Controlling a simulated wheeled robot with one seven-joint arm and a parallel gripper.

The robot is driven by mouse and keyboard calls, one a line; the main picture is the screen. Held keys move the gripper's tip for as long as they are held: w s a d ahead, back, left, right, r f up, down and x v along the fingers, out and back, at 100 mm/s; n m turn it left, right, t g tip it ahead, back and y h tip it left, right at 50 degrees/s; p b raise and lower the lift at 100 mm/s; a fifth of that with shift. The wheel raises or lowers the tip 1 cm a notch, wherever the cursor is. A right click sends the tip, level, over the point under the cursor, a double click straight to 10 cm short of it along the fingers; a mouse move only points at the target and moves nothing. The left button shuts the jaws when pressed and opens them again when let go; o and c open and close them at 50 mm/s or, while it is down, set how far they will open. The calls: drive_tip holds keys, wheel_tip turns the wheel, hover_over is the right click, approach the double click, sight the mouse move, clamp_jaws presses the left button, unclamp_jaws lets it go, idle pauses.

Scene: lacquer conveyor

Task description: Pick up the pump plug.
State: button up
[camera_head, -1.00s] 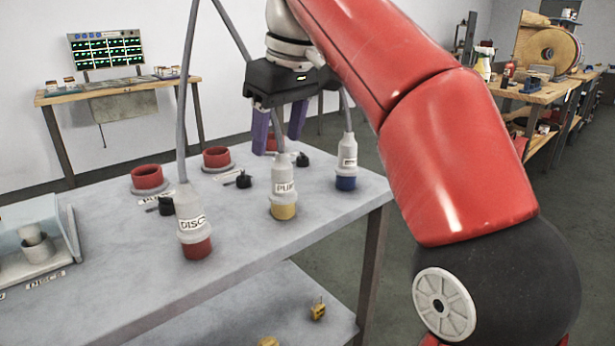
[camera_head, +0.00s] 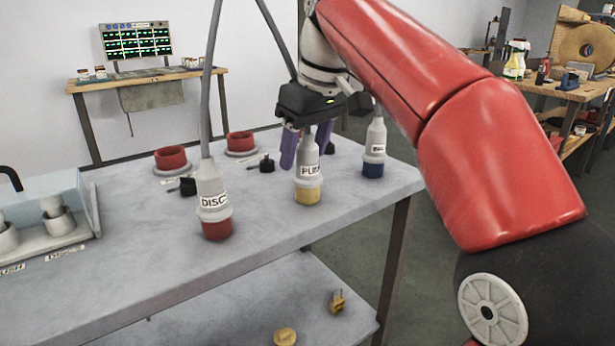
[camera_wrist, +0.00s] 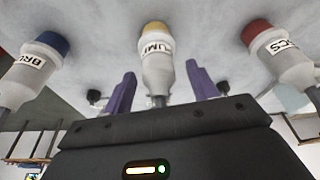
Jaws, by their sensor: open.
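The pump plug (camera_head: 307,177) is a white-grey plug with a label starting "PUM" and a yellow end. It stands upright on the grey table, with a cable rising from its top. My gripper (camera_head: 306,150) is open, its purple fingers on either side of the plug's upper part in the head view. In the wrist view the pump plug (camera_wrist: 157,62) lies ahead, centred between the open fingertips (camera_wrist: 160,80).
Red sockets (camera_head: 171,158) and small black parts sit behind. Yellow pieces lie on the lower shelf (camera_head: 270,310).

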drive_tip(key=c, duration=1.1)
drive_tip(key=shift+r, duration=0.15)
drive_tip(key=shift+c, duration=0.2)
